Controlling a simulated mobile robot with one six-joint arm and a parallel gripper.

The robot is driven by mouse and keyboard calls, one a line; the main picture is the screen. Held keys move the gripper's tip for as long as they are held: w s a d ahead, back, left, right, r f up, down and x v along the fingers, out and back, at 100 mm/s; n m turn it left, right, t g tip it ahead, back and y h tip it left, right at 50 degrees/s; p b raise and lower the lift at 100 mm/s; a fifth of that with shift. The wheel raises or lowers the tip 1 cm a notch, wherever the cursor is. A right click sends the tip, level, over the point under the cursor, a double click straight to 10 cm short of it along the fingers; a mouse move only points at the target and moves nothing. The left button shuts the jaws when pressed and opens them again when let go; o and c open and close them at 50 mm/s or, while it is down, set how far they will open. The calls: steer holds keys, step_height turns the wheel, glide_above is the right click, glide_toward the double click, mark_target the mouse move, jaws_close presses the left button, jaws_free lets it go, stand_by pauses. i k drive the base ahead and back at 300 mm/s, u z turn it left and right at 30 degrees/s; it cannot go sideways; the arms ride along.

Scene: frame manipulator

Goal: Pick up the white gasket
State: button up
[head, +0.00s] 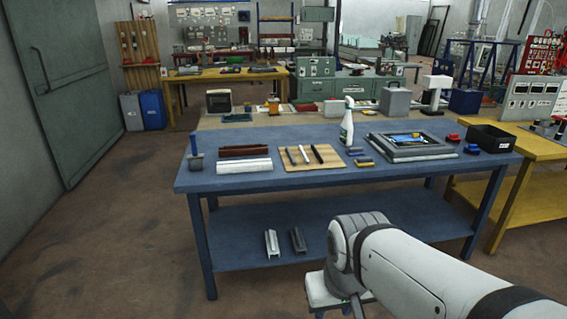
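A long white ribbed strip (244,165) lies on the left part of the blue table, in front of a dark red strip (244,151); it looks like the white gasket, but I cannot be sure. Another pale, channel-shaped piece (272,244) lies on the table's lower shelf, beside a grey one (298,240). My white arm reaches in from the bottom right, in front of the table and apart from these pieces. The fingers of my gripper do not show.
The blue table (225,184) also holds a wooden board (300,164) with thin tools, a spray bottle (347,125), a grey frame (410,147) and a black bin (491,138). A yellow bench (540,148) stands at right. The floor at left is clear.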

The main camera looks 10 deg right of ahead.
mark_target(307, 162)
steer(key=u, duration=0.6)
steer(key=k, duration=0.15)
steer(key=z, duration=1.25)
steer(key=i, duration=1.85)
steer(key=u, duration=0.55)
steer(key=k, duration=0.8)
steer(key=u, duration=0.2)
steer(key=i, duration=0.85)
steer(key=z, duration=0.1)
